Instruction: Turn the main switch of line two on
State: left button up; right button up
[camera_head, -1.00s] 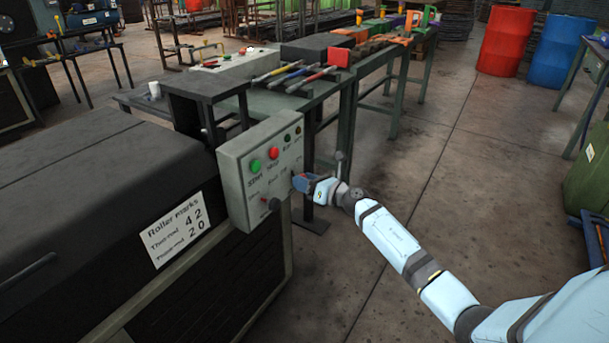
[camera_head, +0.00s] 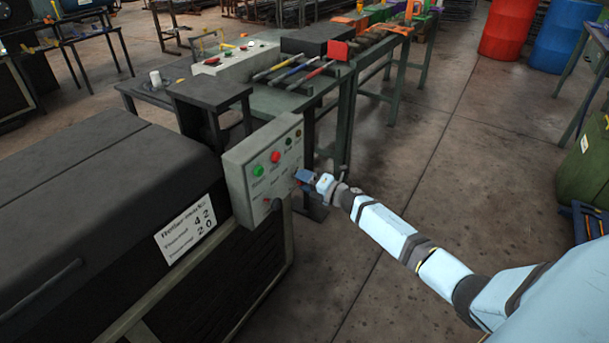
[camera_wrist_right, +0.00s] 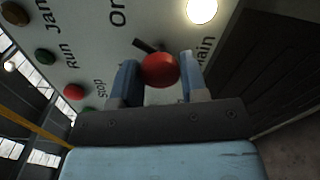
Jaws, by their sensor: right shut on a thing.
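My right gripper (camera_head: 303,178) is at the lower right of this face. In the right wrist view a red ball knob (camera_wrist_right: 159,70) sits between the fingers of my right gripper (camera_wrist_right: 157,82), which are shut on it. A short black bar (camera_wrist_right: 148,46) shows beside the knob. The words "On" and "Main" are printed nearby, the latter partly covered. My left gripper is out of view.
A lit white lamp (camera_wrist_right: 202,10) is beside the knob on the panel. The dark machine (camera_head: 90,190) fills the left, with a white sign (camera_head: 186,234). A green bench (camera_head: 272,100) with coloured-handled tools stands behind.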

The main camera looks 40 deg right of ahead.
pick_arm(q)
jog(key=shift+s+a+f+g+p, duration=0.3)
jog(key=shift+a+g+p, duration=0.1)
jog(key=shift+p, duration=0.5)
pick_arm(e)
jog(key=shift+r+m, duration=0.1)
jog(key=shift+m, duration=1.5)
jog(key=o, duration=0.9)
jog(key=shift+s, duration=0.1)
pick_arm(q)
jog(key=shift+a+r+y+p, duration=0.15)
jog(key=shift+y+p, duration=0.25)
jog(key=shift+p, duration=0.6)
pick_arm(e)
jog(key=v, duration=1.3)
jog(key=shift+s+d, duration=0.25)
jog(key=shift+s, duration=0.05)
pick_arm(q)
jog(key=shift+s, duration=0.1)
